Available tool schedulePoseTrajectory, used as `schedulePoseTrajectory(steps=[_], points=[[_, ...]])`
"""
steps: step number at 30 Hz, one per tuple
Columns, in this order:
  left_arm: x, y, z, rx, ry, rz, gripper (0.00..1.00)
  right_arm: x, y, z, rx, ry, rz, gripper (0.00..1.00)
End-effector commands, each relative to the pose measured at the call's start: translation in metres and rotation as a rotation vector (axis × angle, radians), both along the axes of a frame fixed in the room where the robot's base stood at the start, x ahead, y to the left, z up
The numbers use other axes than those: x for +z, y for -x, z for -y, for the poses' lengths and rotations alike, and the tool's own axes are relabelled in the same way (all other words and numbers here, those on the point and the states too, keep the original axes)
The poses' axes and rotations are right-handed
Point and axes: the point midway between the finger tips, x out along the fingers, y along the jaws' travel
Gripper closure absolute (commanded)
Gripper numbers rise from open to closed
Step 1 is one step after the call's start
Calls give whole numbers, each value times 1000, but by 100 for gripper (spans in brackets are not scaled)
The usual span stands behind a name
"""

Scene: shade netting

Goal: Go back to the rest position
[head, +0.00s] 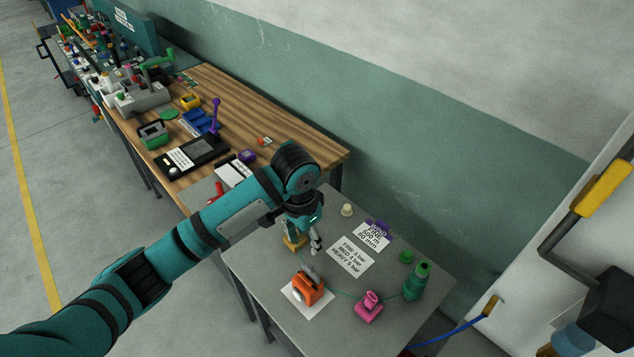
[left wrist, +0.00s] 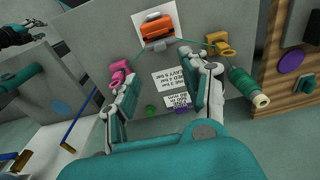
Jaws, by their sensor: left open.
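My left gripper (head: 308,244) hangs over the grey table (head: 250,262) with its fingers pointing down. In the left wrist view its two fingers (left wrist: 163,92) are spread wide, with nothing between their tips. A yellow piece (head: 294,243) stands close beside the gripper in the head view. The orange device (head: 307,289) sits on a white sheet nearer the front.
A wooden bench (head: 300,136) adjoins behind; floor (head: 60,220) at left is clear.

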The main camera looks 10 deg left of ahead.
Motion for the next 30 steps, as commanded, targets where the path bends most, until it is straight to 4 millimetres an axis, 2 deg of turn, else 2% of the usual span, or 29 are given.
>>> schedulePoseTrajectory(steps=[5,8,12,15,17,21,30], points=[[-3,3,2,-2,6,0,54,0,0,0,0,0,0,60],[-13,17,11,-10,42,4,54,0,0,0,0,0,0,60],[-37,57,27,3,141,30,54,0,0,0,0,0,0,60],[-49,89,29,54,212,67,54,0,0,0,0,0,0,60],[-55,107,24,98,239,91,54,0,0,0,0,0,1,60],[-62,144,-2,217,254,143,54,0,0,0,-1,0,0,60],[-65,196,-58,381,181,202,54,0,0,0,0,-1,0,60]])
